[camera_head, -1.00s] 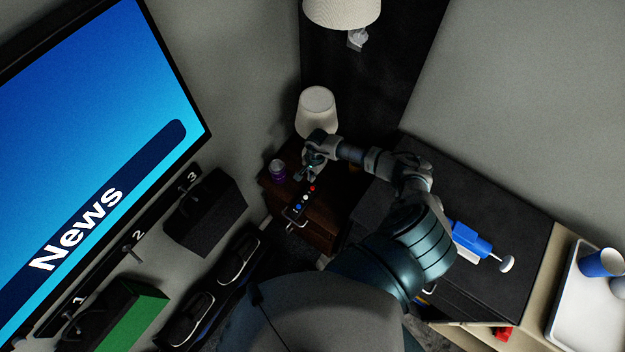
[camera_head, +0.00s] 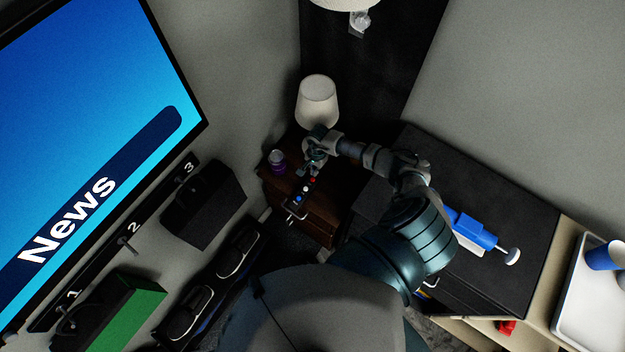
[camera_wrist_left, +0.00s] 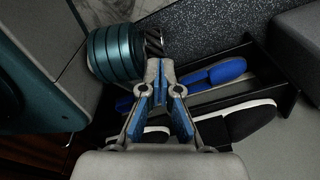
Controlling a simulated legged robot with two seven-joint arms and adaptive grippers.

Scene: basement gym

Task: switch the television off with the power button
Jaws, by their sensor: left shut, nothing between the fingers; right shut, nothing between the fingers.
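The television (camera_head: 90,130) is on at the left of the head view, with a blue screen reading "News". A dark, narrow remote-like strip (camera_head: 290,208) lies on the brown nightstand (camera_head: 318,222), with red (camera_head: 312,180), white (camera_head: 305,188) and blue (camera_head: 297,197) buttons. My right gripper (camera_head: 307,171) is shut and empty, close by the strip's far end near the red button; I cannot tell whether it touches. My left gripper (camera_wrist_left: 160,66) is shut and empty in the left wrist view, away from the strip.
A purple can (camera_head: 277,162) and a white lamp (camera_head: 317,102) stand on the nightstand near my right gripper. A wall rail with hooks (camera_head: 130,240) runs below the television. A shoe rack (camera_wrist_left: 265,75) is under my left gripper.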

